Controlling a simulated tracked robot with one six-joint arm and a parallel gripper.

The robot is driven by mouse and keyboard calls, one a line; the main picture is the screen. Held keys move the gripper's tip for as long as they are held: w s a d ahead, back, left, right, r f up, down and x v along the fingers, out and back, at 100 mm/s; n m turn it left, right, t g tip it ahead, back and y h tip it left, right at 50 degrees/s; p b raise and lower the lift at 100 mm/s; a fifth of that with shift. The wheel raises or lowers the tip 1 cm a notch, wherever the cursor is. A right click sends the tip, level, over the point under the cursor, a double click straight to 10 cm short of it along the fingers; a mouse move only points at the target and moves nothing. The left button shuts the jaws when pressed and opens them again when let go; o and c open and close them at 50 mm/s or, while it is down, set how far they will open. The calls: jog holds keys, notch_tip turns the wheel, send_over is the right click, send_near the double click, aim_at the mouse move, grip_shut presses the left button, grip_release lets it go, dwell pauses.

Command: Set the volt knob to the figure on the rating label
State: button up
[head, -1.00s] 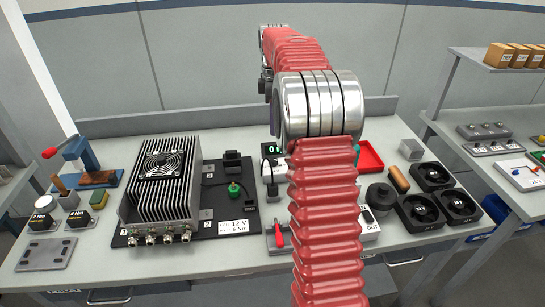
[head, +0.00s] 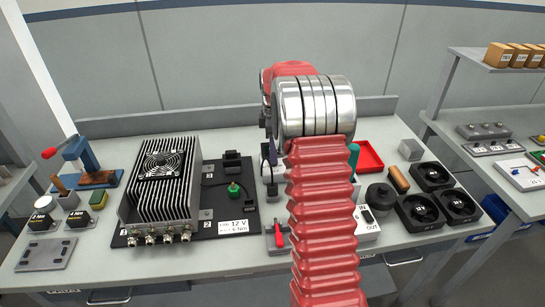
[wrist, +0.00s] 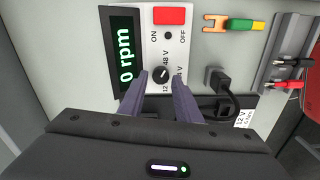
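The volt knob (wrist: 160,74) is a small dark round knob on a light panel in the wrist view. Printed figures 12, 48 V and a partly covered one ending in 4 V surround it. Its pointer setting is too small to read surely. My gripper (wrist: 163,75) is open, with its purple fingers on either side of the knob; I cannot tell whether they touch it. The rating label (head: 233,227) reads 12 V in the head view, and it also shows at the right in the wrist view (wrist: 242,117). My arm hides most of the knob's panel in the head view.
A green display (wrist: 125,48) reading 0 rpm and a red ON/OFF switch (wrist: 169,15) are beside the knob. A black plug with cable (wrist: 222,80) is close to the right finger. A finned power unit (head: 160,185) stands left, round black fans (head: 420,208) right.

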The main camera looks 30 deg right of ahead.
jog(key=shift+f, duration=1.1)
jog(key=shift+c, duration=0.7)
jog(key=shift+r, duration=0.1)
grip_shut()
